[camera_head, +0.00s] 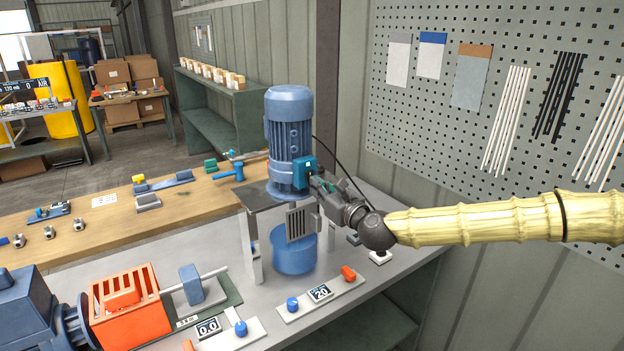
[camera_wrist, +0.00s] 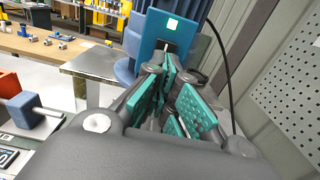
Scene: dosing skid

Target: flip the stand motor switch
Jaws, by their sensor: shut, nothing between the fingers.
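The blue stand motor (camera_head: 289,120) stands upright on a metal stand (camera_head: 250,245). Its blue switch box (camera_head: 304,165) is on the motor's right side. In the wrist view, the switch box (camera_wrist: 150,35) has a lit pale green square at the top and a dark slot below it, with the lever partly hidden by my fingertips. My gripper (camera_head: 318,182) is shut and empty, its teal-padded fingers pointing at the box. In the wrist view, my gripper (camera_wrist: 168,66) has its fingertips right at the lower part of the box; I cannot tell whether they touch.
A black cable (camera_wrist: 222,65) hangs beside the box on the right. A blue container (camera_head: 293,252) stands under the stand. An orange guard (camera_head: 128,303) and a panel reading 20 (camera_head: 320,293) are at the front. A pegboard wall (camera_head: 440,110) is on the right.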

